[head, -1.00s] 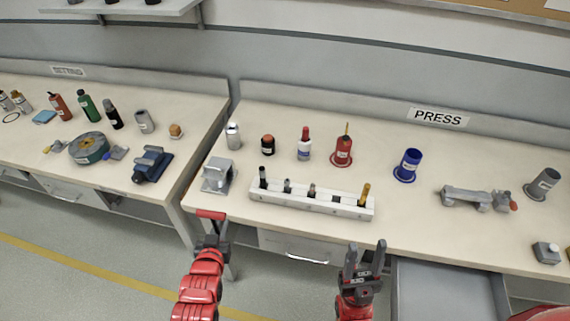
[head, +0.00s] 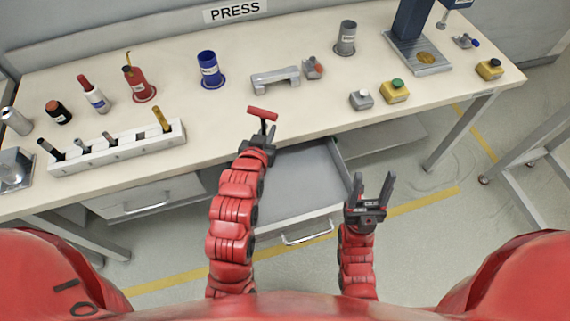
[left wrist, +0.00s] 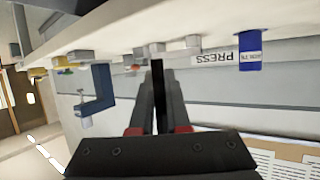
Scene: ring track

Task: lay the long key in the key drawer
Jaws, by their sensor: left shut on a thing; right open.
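The long key, with a red T-shaped handle (head: 262,113) and a short visible stretch of dark shaft, is in my left gripper (head: 264,140). That gripper is shut on it, near the table's front edge at the back left of the open drawer. The rest of the shaft is hidden by the gripper and arm. The grey key drawer (head: 305,180) stands pulled out below the tabletop; its visible floor looks empty, and my left arm covers its left part. My right gripper (head: 375,190) is open and empty, just right of the drawer.
On the press table (head: 215,120) stand a white tool rack (head: 120,150), a blue cup (head: 209,70), a grey clamp-like part (head: 275,80), a grey button box (head: 361,99) and a yellow one (head: 395,91). A closed drawer (head: 150,200) is left. A press (head: 420,50) stands at right.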

